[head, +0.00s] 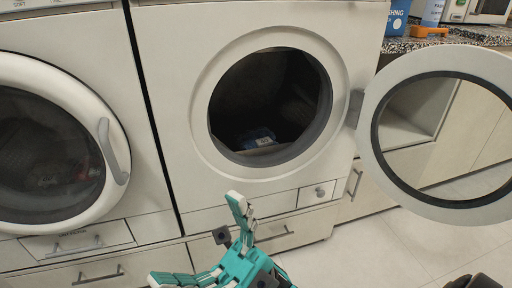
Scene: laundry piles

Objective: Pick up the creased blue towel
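A small crumpled blue cloth (262,134), apparently the creased blue towel, lies low inside the dark drum of the open washing machine (190,190). A pale patch shows on it, and the drum's lower rim borders it, so its full shape cannot be told. My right gripper (194,237) is teal, with its arm coming from the bottom right. Its fingers are spread wide and empty. It is below and in front of the drum opening, apart from the cloth. My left gripper is out of view.
The open round door (375,150) swings out to the right of the opening. A second machine with a closed door (118,150) stands at left. Drawers lie below. A counter (460,36) with blue containers (397,18) is at the upper right. Tiled floor (400,245) is clear at lower right.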

